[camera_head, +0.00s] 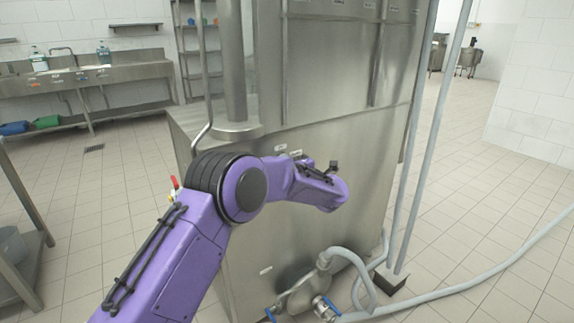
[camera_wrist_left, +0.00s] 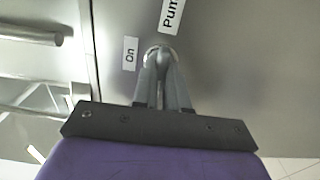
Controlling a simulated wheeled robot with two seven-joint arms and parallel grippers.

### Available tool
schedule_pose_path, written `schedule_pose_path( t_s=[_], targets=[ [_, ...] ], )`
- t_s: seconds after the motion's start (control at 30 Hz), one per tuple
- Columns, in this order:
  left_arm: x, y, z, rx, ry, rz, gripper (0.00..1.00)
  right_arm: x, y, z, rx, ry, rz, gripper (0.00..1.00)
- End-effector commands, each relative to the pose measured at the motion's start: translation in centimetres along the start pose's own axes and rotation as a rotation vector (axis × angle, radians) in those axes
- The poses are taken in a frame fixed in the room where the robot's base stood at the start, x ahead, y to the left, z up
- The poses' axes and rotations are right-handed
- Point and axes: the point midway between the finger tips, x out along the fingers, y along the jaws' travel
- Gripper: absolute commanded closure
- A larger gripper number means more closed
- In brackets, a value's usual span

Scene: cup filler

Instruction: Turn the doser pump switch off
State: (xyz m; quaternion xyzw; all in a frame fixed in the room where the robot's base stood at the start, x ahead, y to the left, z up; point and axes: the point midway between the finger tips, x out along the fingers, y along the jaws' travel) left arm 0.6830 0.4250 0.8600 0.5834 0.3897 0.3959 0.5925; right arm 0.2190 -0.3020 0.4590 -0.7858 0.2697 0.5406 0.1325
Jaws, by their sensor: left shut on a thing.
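The pump switch (camera_wrist_left: 159,50) sits on the steel panel, between an "On" label (camera_wrist_left: 130,53) and a label starting with "Pum" (camera_wrist_left: 172,16). My left gripper (camera_wrist_left: 162,68) is shut on the switch, and its fingertips hide most of it. The wrist view does not show clearly which way the switch points. In the head view my purple left arm reaches to the steel machine (camera_head: 300,220), and the gripper and switch are hidden there. My right gripper is not in view.
Hoses (camera_head: 480,285) and a pump with blue-handled valves (camera_head: 322,305) are low at the machine's front right. Vertical pipes (camera_head: 428,150) stand to its right. A sink bench (camera_head: 80,75) is at the back left. Tiled floor (camera_head: 490,210) is open at right.

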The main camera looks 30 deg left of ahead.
Motion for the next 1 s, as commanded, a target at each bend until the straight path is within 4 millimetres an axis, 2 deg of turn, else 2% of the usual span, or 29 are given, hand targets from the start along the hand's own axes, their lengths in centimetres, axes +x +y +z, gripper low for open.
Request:
schedule_pose_path(
  t_s=[0.03,0.1,0.13,0.47,0.57,0.8,1.0],
  targets=[
    [-0.1,-0.2,0.0,-0.001,0.002,-0.004,1.00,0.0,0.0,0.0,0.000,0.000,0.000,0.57],
    [-0.1,-0.2,0.0,0.000,0.001,-0.003,0.71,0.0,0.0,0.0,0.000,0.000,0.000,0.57],
    [-0.1,-0.2,0.0,0.000,0.001,-0.003,0.62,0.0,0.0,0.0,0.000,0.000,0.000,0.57],
    [-0.4,-0.1,0.0,0.000,-0.001,-0.001,0.62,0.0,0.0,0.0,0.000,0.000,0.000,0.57],
    [-1.9,0.0,0.1,0.001,-0.003,0.000,0.62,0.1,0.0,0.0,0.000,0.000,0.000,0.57],
    [-7.6,-0.1,0.1,0.002,-0.003,0.000,0.62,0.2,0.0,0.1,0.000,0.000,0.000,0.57],
    [-10.3,-0.1,0.0,0.001,0.000,-0.002,0.62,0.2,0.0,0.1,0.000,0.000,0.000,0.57]
  ],
)
